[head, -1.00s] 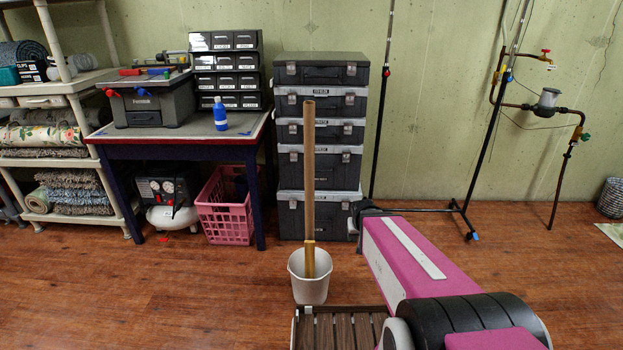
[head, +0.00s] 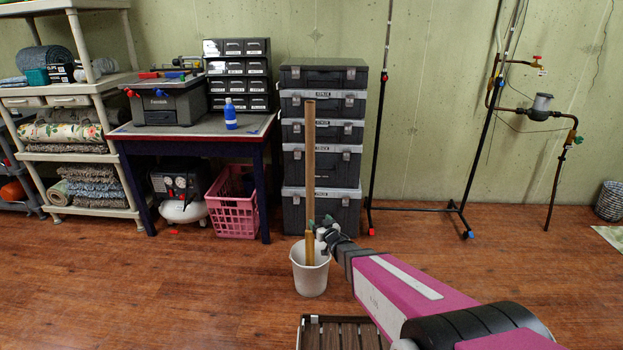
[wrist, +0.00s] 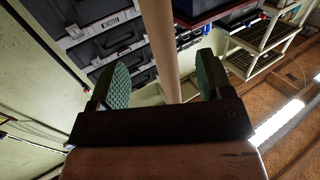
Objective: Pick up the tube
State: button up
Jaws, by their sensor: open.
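The tube (head: 310,160) is a long brown cardboard-like cylinder. It stands nearly upright in a white bucket (head: 310,275) on the floor, in front of the stacked toolboxes. My gripper (head: 318,228) is at the tube's lower part, just above the bucket rim. In the wrist view the tube (wrist: 160,45) runs up between the two green-padded fingers of my gripper (wrist: 156,82). The fingers are apart, with clear space on both sides of the tube. The tube's lower end is hidden inside the bucket.
A slatted wooden stand (head: 340,333) is in front of the bucket. Stacked grey toolboxes (head: 322,165) stand behind the tube. A workbench (head: 190,135) with a pink basket (head: 232,205) below is at left. A thin-poled rack (head: 420,208) is at right. Floor beside the bucket is clear.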

aim_at(312, 210)
jog(key=x, duration=0.5)
jog(key=shift+w+a, duration=0.1)
jog(key=shift+r+x, duration=0.2)
jog(key=shift+x, duration=1.15)
jog(key=shift+r+x, duration=0.15)
jog(key=shift+x, duration=1.25)
jog(key=c, duration=1.2)
jog(key=shift+r, duration=0.15)
